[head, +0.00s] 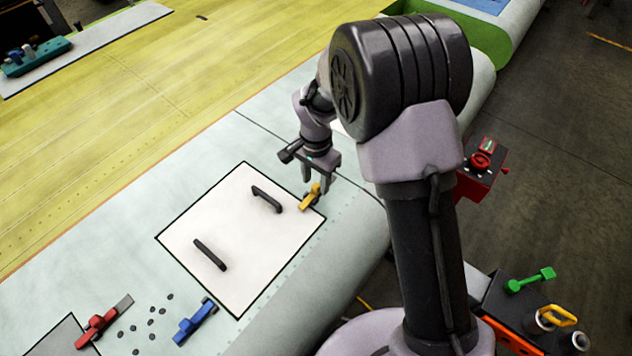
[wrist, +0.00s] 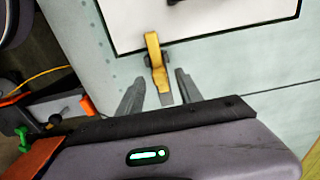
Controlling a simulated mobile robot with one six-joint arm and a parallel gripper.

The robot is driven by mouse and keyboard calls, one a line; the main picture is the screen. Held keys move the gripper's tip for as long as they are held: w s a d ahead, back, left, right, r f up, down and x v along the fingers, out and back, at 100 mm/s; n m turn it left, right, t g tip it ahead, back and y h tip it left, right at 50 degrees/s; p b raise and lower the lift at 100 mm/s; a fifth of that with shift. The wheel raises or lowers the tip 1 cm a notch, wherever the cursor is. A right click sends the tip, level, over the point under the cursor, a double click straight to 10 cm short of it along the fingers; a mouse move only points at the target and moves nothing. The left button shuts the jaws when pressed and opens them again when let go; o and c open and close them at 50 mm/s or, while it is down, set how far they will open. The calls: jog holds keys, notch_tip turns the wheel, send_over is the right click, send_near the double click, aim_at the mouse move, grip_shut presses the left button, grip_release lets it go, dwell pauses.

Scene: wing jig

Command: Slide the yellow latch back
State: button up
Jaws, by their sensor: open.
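The yellow latch (head: 310,197) sits at the right corner of a white panel (head: 205,230) with a black outline and two dark handles. My gripper (head: 318,188) is above the latch, with its fingers pointing down at it. In the wrist view the yellow latch (wrist: 155,58) stands between and just beyond my two grey fingers (wrist: 160,88), with one end over the panel's edge. The fingers are apart. I cannot tell whether they touch the latch.
A blue latch (head: 195,322) and a red latch (head: 98,328) lie at the lower left, with several dark fasteners (head: 150,322) between them. A red device (head: 482,165) stands right of my arm. A green-handled tool (head: 530,280) lies at the lower right.

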jog(key=shift+f, duration=0.5)
grip_shut()
dwell(1.1)
